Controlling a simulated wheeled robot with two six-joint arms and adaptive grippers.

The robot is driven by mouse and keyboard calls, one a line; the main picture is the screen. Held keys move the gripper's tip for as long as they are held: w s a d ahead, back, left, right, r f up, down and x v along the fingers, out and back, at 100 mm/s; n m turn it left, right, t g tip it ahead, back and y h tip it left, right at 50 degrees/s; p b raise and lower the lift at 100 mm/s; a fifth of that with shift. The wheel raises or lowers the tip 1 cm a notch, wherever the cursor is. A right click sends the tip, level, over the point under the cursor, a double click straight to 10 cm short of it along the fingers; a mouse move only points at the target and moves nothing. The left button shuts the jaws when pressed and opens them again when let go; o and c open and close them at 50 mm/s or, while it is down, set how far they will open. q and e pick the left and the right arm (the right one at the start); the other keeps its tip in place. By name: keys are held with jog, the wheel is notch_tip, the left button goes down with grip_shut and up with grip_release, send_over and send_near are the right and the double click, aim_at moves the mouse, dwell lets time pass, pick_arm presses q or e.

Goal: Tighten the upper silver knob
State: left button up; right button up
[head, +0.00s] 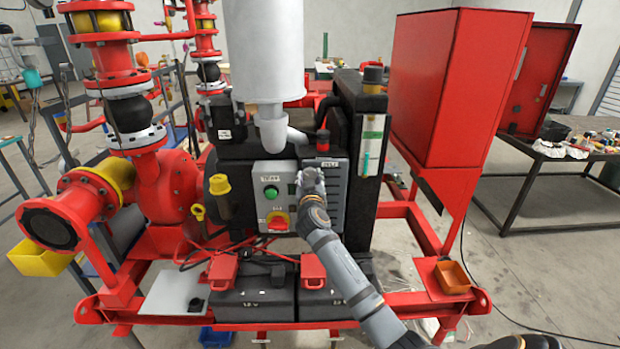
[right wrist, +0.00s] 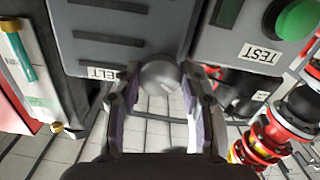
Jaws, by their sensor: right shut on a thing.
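A round silver knob (right wrist: 160,77) sits at the edge of the dark grey ribbed guard (right wrist: 125,35), beside a BELT label (right wrist: 103,73), in the right wrist view. My right gripper (right wrist: 163,88) has one finger on each side of the knob and is shut on it. In the head view, my right gripper (head: 309,178) is at the upper left part of the ribbed guard (head: 333,195), just right of the grey control box, and hides the knob. My left gripper is not in view.
The control box (head: 264,219) has a green button (head: 271,192) and a red-and-yellow switch (head: 278,221) close to the gripper. A grey exhaust pipe (head: 272,130) stands above. Two black batteries (head: 255,300) with red covers sit below. A red cabinet (head: 452,85) stands right.

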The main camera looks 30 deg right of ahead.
jog(key=n, duration=0.5)
jog(key=shift+r+p, duration=0.1)
jog(key=shift+p, duration=0.3)
jog(key=n+p, duration=0.2)
jog(key=n, duration=0.4)
jog(key=shift+n, duration=0.4)
jog(key=n+p, duration=0.3)
jog(key=n, duration=0.3)
jog(key=n+p, duration=0.2)
jog(key=n, duration=0.3)
jog(key=shift+p, duration=0.35)
jog(key=shift+n+p, duration=0.35)
jog(key=shift+n, duration=0.35)
jog(key=o, duration=1.2)
jog(key=shift+c, duration=0.2)
